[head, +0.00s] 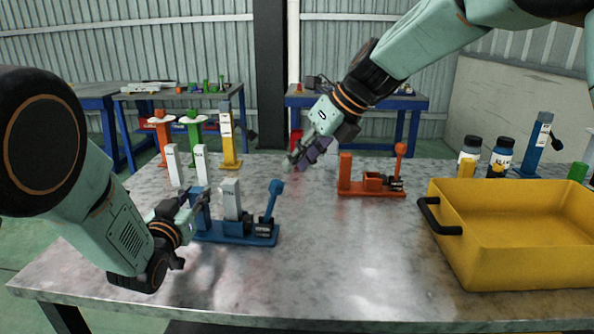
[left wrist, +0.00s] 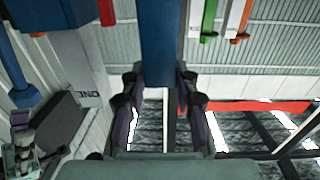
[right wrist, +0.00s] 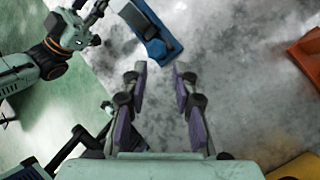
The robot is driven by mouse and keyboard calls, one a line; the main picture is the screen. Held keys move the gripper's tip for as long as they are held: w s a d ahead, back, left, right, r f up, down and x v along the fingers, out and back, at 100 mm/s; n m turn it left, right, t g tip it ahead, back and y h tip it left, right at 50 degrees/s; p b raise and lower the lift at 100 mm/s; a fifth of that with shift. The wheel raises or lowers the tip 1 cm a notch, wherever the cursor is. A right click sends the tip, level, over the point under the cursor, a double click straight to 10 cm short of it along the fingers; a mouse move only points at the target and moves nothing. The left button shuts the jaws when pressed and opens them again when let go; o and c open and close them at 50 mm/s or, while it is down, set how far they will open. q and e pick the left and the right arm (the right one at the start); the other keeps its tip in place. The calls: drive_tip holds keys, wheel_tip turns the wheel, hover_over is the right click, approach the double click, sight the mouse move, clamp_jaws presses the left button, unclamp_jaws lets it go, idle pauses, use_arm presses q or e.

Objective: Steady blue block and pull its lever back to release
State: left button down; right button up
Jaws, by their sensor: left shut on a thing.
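The blue block (head: 220,233) is a blue base on the metal table, with an upright blue post at its left end, a white labelled piece (head: 231,198) in the middle and a tilted blue lever (head: 271,202) at its right end. My left gripper (head: 196,206) is shut on the blue post; in the left wrist view the post (left wrist: 159,45) stands between the fingers. My right gripper (head: 310,152) hangs above the table, right of and behind the lever, apart from it. In the right wrist view its fingers (right wrist: 158,70) are spread and empty, with part of the blue block (right wrist: 155,38) beyond them.
An orange lever fixture (head: 372,188) stands right of the middle. A yellow bin (head: 510,240) fills the right front. White, green, orange and yellow uprights (head: 228,140) stand behind the blue block. Bottles (head: 500,157) stand at the back right. The front middle of the table is clear.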

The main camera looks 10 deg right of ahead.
drive_tip(key=d+n, duration=0.1)
drive_tip(key=d, duration=0.1)
drive_tip(key=s+d+y, duration=0.1)
drive_tip(key=s+d+n, duration=0.1)
drive_tip(key=d, duration=0.1)
drive_tip(key=shift+d+f+n+t+y, duration=0.15)
drive_tip(key=shift+d+n+t+y, duration=0.15)
drive_tip(key=shift+y, duration=0.1)
drive_tip(key=c, duration=0.4)
drive_tip(key=s+d+n, duration=0.1)
drive_tip(key=d+n+y, duration=0.1)
drive_tip(key=s+d+f+n+y, duration=0.1)
drive_tip(key=d, duration=0.1)
drive_tip(key=shift+s, duration=0.35)
clamp_jaws()
drive_tip(key=n, duration=0.1)
approach(271, 204)
drive_tip(key=f, duration=0.2)
drive_tip(key=shift+w+a+r+t, duration=0.35)
drive_tip(key=shift+w+a+t, duration=0.05)
drive_tip(key=shift+w+a, duration=0.4)
